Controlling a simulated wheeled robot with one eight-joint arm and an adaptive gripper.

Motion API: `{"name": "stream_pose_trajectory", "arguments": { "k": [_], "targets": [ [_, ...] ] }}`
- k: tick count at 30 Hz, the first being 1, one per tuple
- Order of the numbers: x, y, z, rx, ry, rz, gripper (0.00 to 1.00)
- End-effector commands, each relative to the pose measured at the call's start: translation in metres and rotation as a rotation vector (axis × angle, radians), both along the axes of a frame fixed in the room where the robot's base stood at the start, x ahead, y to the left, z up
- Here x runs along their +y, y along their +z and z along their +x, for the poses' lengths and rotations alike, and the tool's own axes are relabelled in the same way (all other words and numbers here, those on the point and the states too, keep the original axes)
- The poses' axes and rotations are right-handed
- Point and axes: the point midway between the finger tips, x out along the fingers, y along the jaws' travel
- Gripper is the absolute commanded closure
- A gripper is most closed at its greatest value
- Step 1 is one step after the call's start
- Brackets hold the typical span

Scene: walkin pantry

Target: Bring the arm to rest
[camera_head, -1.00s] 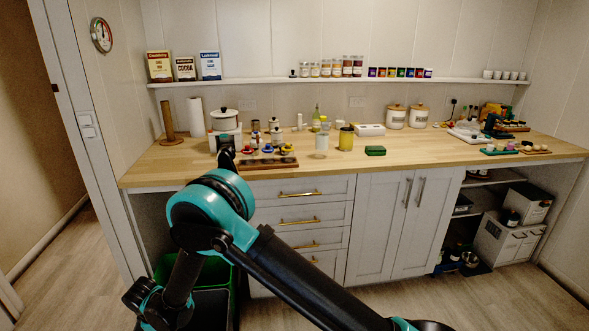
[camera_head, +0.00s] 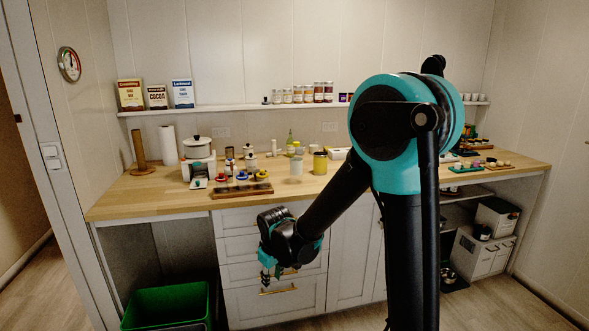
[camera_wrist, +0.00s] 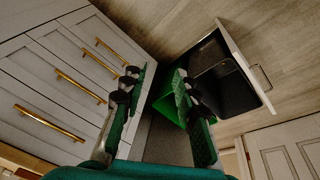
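My gripper (camera_head: 268,276) hangs low in front of the drawer fronts in the head view, below the counter's front edge. In the wrist view, the two fingers of my gripper (camera_wrist: 160,82) stand apart with nothing between their tips. It is open and empty. My arm is folded, with its elbow high at the right of the head view, where it hides part of the counter and shelf.
The wooden counter (camera_head: 130,203) holds a pot (camera_head: 197,147), jars and a dark wooden tray (camera_head: 242,191). A green bin (camera_head: 165,305) stands below left; a black bin (camera_wrist: 222,88) shows in the wrist view. Gold-handled drawers (camera_wrist: 40,75) are close to my gripper.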

Motion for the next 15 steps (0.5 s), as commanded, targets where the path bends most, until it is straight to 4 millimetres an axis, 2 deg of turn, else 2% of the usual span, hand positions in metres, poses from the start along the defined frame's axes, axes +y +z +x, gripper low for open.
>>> {"name": "stream_pose_trajectory", "arguments": {
  "k": [1,6,11,15],
  "targets": [
    [-0.025,0.006,-0.003,-0.003,-0.052,0.01,0.7],
    [-0.093,0.02,-0.021,-0.016,-0.212,0.048,0.7],
    [-0.149,0.027,-0.047,-0.03,-0.362,0.081,0.7],
    [-0.193,0.027,-0.075,-0.048,-0.494,0.111,0.7]
  ]
}}
